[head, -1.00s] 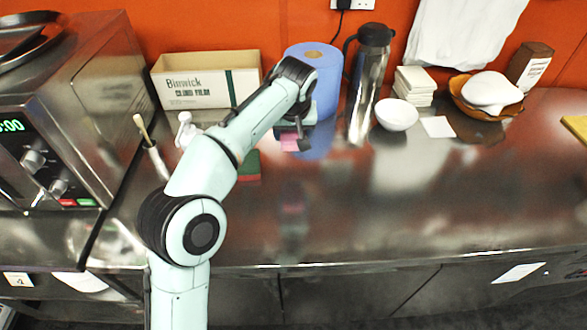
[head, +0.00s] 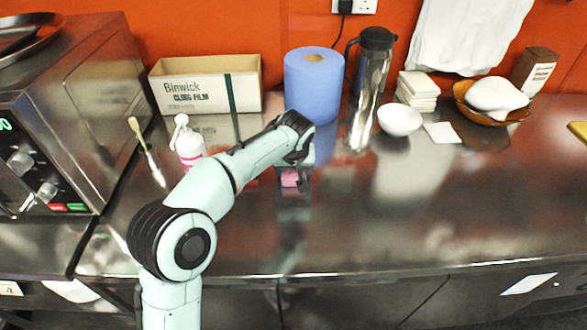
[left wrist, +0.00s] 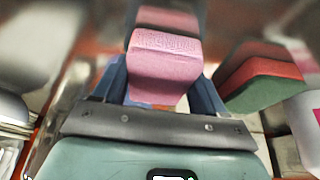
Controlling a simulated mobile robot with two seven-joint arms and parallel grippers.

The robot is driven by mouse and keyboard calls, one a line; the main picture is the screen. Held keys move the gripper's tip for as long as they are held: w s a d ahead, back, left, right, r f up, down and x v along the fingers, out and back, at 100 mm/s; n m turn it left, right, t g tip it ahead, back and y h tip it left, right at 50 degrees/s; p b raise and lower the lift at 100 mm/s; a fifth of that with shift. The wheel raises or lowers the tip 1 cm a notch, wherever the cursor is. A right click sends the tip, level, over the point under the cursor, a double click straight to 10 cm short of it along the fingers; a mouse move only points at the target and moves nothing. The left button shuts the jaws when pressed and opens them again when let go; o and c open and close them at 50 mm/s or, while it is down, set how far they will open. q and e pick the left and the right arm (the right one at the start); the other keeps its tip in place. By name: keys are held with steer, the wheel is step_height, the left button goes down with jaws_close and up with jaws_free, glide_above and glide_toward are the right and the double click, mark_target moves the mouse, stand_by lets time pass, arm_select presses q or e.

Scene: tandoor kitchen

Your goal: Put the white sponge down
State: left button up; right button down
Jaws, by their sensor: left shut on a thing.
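My left gripper (head: 292,172) is low over the steel counter, in front of the blue paper roll. It is shut on a pink sponge (head: 289,179). The left wrist view shows this sponge (left wrist: 165,60) between the two blue fingers; it looks pink, not white. Its reflection shows in the counter; I cannot tell whether it touches the surface. A red and green sponge (left wrist: 262,78) lies beside it in the left wrist view; in the head view my arm mostly hides it. My right gripper is not in view.
The blue roll (head: 313,88), steel flask (head: 368,85), white bowl (head: 399,120) and wooden bowl (head: 512,116) line the back. The front middle counter (head: 400,220) is clear.

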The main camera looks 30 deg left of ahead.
arm_select(q)
steer(key=shift+f, duration=0.1)
steer(key=o, duration=0.9)
steer(key=shift+o, duration=0.2)
steer(key=shift+r, duration=0.2)
steer(key=p+v, duration=0.2)
steer(key=v, duration=1)
steer(key=shift+d, duration=0.1)
